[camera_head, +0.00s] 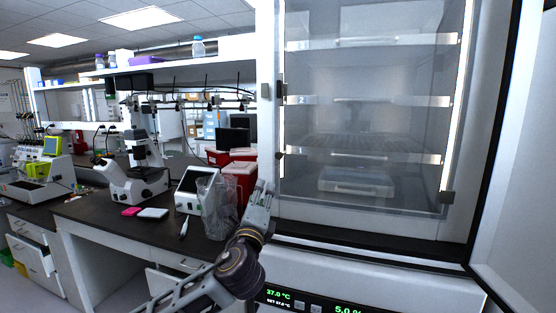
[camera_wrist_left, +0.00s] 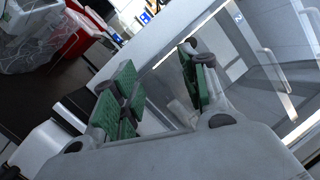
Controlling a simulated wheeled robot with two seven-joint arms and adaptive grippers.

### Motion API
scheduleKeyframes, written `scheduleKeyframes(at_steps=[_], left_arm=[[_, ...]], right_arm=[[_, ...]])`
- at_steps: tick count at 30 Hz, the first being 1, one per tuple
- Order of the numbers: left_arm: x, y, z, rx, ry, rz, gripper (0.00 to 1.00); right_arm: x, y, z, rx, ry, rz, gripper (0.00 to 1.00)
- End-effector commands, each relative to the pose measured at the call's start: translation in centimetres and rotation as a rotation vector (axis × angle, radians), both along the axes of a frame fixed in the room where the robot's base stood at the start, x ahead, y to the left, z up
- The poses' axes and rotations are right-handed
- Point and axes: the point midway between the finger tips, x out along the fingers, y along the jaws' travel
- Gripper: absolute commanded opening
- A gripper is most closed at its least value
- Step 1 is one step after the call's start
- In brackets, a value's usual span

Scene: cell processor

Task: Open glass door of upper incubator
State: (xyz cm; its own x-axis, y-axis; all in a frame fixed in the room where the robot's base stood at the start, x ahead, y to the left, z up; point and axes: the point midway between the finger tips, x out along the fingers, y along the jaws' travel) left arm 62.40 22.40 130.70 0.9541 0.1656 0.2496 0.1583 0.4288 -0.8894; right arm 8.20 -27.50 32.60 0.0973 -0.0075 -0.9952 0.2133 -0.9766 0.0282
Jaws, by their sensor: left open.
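The glass door (camera_head: 375,110) of the upper incubator looks shut, and the shelves behind it show through. A small dark knob (camera_head: 279,156) sits at its left edge, with a latch or hinge piece higher up. My left gripper (camera_head: 262,190) is just below and left of that knob, in front of the incubator's white left frame. In the left wrist view the gripper (camera_wrist_left: 160,85) is open, its green-padded fingers apart, with no object clearly held between them. The glass (camera_wrist_left: 265,50) lies to the right there. I cannot tell whether a finger touches the door. My right gripper is out of view.
The incubator's outer door (camera_head: 522,170) stands swung open at the right. A display panel (camera_head: 310,300) is below the chamber. Left of my arm, a dark bench (camera_head: 100,208) carries a clear bin (camera_head: 217,205), red containers (camera_head: 240,180) and a microscope (camera_head: 140,175).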

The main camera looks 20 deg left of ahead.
Motion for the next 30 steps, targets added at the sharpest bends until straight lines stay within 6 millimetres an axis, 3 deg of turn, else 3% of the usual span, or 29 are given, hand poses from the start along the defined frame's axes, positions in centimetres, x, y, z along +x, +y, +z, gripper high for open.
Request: scheduleKeyframes(at_steps=[18, 30], left_arm=[[-0.7, -2.0, 2.7, 0.670, -0.035, 0.128, 0.44], [-0.7, -2.2, 2.8, 0.849, -0.014, 0.183, 0.44]], right_arm=[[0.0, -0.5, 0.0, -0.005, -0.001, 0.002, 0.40], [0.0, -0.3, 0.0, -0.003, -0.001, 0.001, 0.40]])
